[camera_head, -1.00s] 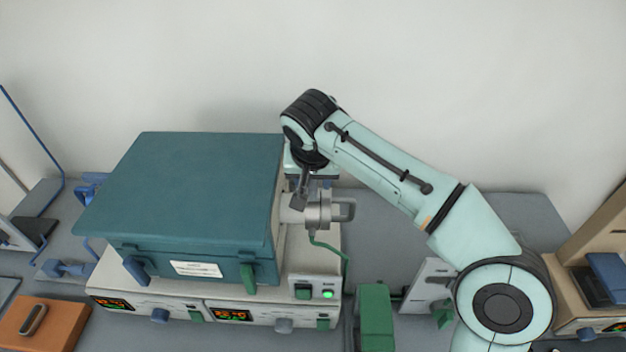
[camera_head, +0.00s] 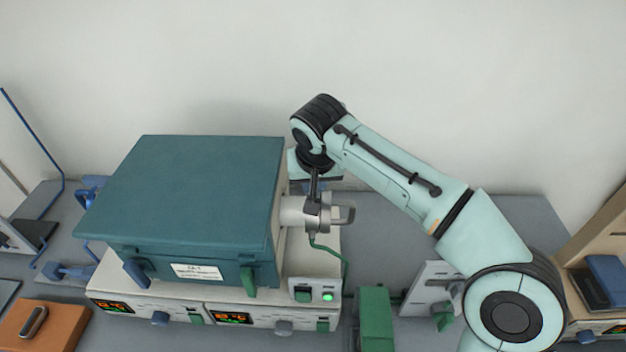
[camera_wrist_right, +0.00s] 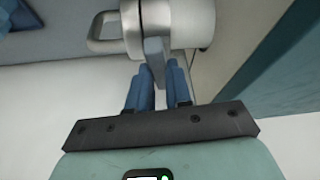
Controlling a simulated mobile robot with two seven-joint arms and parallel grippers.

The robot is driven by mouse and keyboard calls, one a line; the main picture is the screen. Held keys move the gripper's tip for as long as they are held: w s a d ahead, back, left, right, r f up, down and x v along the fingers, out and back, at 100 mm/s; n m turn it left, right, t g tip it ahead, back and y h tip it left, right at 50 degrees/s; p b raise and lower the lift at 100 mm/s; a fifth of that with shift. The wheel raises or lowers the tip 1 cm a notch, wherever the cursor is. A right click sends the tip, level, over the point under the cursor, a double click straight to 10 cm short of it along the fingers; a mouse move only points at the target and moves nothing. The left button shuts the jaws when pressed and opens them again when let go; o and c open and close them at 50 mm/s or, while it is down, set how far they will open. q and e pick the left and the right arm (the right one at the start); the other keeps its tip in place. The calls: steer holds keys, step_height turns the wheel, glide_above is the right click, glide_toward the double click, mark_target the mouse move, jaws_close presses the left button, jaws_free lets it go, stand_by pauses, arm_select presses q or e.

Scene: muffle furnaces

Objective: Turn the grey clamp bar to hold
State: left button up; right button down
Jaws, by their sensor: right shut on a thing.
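The grey clamp bar (camera_wrist_right: 154,52) is a short flat bar on the round metal fitting (camera_wrist_right: 168,22) in the right wrist view. The fitting (camera_head: 318,213) sticks out from the right side of the teal-topped furnace (camera_head: 200,190) in the head view and has a loop handle (camera_head: 346,214). My right gripper (camera_wrist_right: 160,72) has its blue fingers on both sides of the bar's end and is shut on it. In the head view the right gripper (camera_head: 314,190) comes down onto the fitting from above, and the bar is hard to make out there. My left gripper is not in view.
A switch box with a lit green button (camera_head: 327,296) and a green cable sit below the fitting. A green block (camera_head: 376,318) and a pale stand (camera_head: 430,288) are to the right. An orange box (camera_head: 40,322) is front left. The bench right of the furnace is partly clear.

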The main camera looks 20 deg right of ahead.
steer(key=n+y, duration=0.1)
steer(key=n, duration=0.1)
steer(key=n+p, duration=0.1)
steer(key=n, duration=0.1)
steer(key=shift+d+r+y, duration=0.1)
steer(key=shift+d+y, duration=0.05)
steer(key=shift+y, duration=0.25)
steer(key=n+y+p, duration=0.1)
steer(key=n, duration=0.3)
steer(key=shift+d+p, duration=0.1)
steer(key=shift+p, duration=0.3)
steer(key=n+y+p, duration=0.1)
steer(key=n, duration=0.1)
steer(key=n+g+p, duration=0.1)
steer(key=n, duration=0.1)
steer(key=shift+w+d+n+y, duration=0.1)
steer(key=shift+n+y, duration=0.2)
steer(key=shift+y, duration=0.1)
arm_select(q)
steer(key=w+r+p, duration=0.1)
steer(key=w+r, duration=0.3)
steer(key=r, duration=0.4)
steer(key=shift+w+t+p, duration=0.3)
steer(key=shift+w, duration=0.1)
arm_select(e)
steer(key=shift+n+g+y, duration=0.4)
steer(key=shift+n+g, duration=0.3)
steer(key=shift+n, duration=1.1)
